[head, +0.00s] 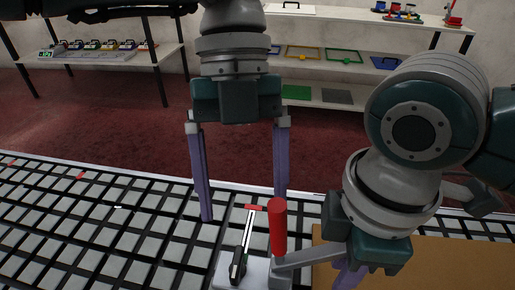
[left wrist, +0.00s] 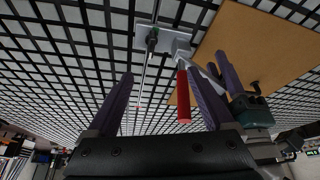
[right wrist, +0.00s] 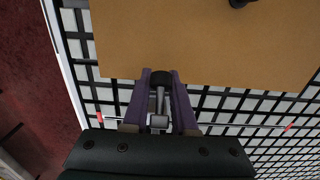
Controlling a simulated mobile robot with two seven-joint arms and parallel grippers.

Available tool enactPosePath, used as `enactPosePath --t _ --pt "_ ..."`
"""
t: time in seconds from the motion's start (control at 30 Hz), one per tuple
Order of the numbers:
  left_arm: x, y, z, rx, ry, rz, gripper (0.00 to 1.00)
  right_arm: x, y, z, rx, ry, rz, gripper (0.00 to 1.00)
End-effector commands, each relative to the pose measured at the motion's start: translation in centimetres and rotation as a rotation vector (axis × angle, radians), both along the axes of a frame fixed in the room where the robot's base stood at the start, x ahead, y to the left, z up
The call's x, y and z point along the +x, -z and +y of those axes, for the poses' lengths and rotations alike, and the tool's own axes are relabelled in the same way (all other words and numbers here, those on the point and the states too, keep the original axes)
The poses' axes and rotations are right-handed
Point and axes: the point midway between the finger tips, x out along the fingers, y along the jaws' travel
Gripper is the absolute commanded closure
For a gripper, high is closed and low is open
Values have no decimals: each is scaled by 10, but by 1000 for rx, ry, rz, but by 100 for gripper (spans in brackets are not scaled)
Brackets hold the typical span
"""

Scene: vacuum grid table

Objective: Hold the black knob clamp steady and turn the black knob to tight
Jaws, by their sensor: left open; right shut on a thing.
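The clamp has a pale base (head: 225,272), an upright red handle (head: 278,228) and a grey bar reaching right. A slim black part (head: 238,262) stands on the base. The left wrist view shows the red handle (left wrist: 183,98) between my left fingers in the picture. My left gripper (head: 244,207) is open and empty, above and behind the base. My right gripper (right wrist: 160,80) is shut on the clamp's grey bar, by its round black end (right wrist: 160,77); which of the black parts is the knob, I cannot tell. In the head view its fingers are mostly hidden.
A brown board (head: 445,262) lies on the black-and-white grid table (head: 100,225) at the right. Another black piece (right wrist: 240,3) sits on it. A thin rod with red ends (right wrist: 288,127) crosses the grid. The grid's left side is mostly clear. Shelves (head: 335,100) stand behind.

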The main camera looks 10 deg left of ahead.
Motion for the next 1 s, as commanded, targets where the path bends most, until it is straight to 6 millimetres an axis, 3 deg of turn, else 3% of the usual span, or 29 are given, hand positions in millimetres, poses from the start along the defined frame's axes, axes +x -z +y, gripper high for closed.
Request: enactPosePath --t 0.23,0.4,0.6,0.83,1.0 --pt "-19 11 10 15 -492 12 12 0 0 0 0 0 -1 100" --pt "-25 2 29 27 -850 -1 12 0 0 0 0 0 0 100" --pt "-31 -15 49 27 -1159 -20 12 0 0 0 0 0 0 100" --pt "-35 -21 56 21 -1294 -27 12 0 0 0 1 0 0 100" --pt "-35 -1 48 24 -1301 -23 12 0 0 0 1 0 0 100"
